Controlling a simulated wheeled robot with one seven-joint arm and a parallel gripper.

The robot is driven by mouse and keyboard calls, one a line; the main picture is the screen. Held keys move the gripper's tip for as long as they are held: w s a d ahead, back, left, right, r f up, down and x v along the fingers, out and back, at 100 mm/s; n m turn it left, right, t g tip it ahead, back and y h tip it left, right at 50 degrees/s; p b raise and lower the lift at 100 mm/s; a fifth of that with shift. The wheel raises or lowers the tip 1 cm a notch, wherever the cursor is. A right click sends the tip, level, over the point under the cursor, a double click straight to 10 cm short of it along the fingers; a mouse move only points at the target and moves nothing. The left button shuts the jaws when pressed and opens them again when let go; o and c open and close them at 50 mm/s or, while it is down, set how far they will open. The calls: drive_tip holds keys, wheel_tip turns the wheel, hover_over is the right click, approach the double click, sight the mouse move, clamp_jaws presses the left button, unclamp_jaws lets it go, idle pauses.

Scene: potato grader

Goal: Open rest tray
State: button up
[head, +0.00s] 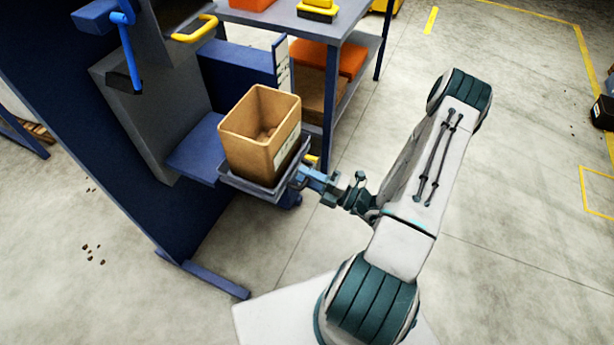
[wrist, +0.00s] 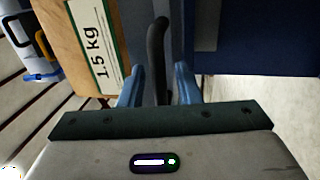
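The rest tray (head: 232,181) is a shallow grey-blue tray at the front of the blue grader. A brown box (head: 252,145) with a white label stands upright on it, with brown lumps inside. My gripper (head: 303,173) is at the tray's right front side. In the wrist view my gripper's blue fingers (wrist: 158,85) stand apart. A dark curved handle (wrist: 157,50) shows between them, with gaps that suggest no firm grip. The box's label (wrist: 97,50) there reads 1.5 kg. The contact between fingers and handle is hard to see.
A blue-framed table (head: 283,17) with orange and brown boxes on its lower shelf stands behind the tray. A yellow handle (head: 195,29) and a blue lever (head: 130,55) are on the grader. Open concrete floor lies to the right.

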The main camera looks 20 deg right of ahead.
drive_tip(key=v, duration=1.4)
drive_tip(key=s+a+r+m+g+h+p, duration=0.1)
drive_tip(key=a+r+m+g+h+p, duration=0.2)
drive_tip(key=r+m, duration=0.6)
drive_tip(key=s+a+r+m+g+h+p, duration=0.1)
drive_tip(key=a+r+m+g+h+p, duration=0.3)
drive_tip(key=r+m, duration=0.5)
drive_tip(key=s+a+r+m+g+h+p, duration=0.2)
drive_tip(key=a+r+m+g+h+p, duration=0.2)
drive_tip(key=r, duration=2)
drive_tip(key=a+m+h+p, duration=0.2)
drive_tip(key=m+h+p, duration=0.1)
drive_tip(key=m+p, duration=0.1)
drive_tip(key=shift+a+r+m+p, duration=0.15)
drive_tip(key=shift+a+m+p, duration=0.25)
drive_tip(key=shift+m, duration=0.2)
